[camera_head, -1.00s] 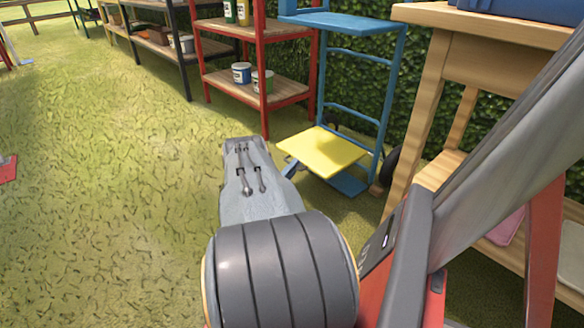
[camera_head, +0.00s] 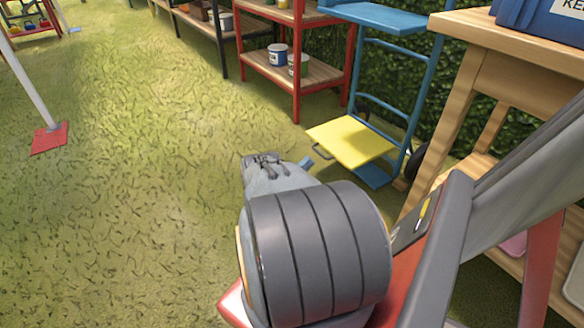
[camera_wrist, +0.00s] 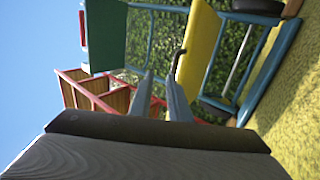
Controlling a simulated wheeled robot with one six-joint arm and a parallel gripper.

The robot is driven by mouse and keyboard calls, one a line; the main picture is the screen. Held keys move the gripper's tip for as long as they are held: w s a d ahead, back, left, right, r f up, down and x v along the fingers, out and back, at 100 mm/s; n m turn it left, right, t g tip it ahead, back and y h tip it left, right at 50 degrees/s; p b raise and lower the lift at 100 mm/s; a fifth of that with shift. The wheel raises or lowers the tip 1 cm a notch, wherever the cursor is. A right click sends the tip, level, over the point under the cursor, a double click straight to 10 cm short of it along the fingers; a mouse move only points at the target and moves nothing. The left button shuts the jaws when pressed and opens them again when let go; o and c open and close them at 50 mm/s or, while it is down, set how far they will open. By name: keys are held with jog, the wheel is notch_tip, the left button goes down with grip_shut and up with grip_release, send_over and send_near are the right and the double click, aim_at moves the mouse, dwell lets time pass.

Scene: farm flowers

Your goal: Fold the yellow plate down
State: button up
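The yellow plate (camera_head: 349,141) juts out level, low on a blue hand truck (camera_head: 412,95) in the head view. A small handle sticks out from its left edge. In the wrist view, which is turned on its side, the yellow plate (camera_wrist: 199,48) runs as an upright strip, with a dark bent handle (camera_wrist: 178,64) on its left side. My gripper (camera_wrist: 160,78) points toward that handle. Its two grey fingers are apart, with nothing seen between them, and the tips look short of the handle. In the head view my arm mostly hides the gripper.
A red shelf (camera_head: 298,72) with paint pots stands behind and left of the truck. A wooden table (camera_head: 470,50) with a blue crate (camera_head: 540,20) stands close on the right. A red foot with a pole (camera_head: 49,138) is at far left. Grass between is open.

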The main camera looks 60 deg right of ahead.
jog(key=w+a+p, duration=0.2)
jog(key=a+p, duration=0.1)
jog(key=a, duration=0.4)
jog(key=shift+w, duration=0.3)
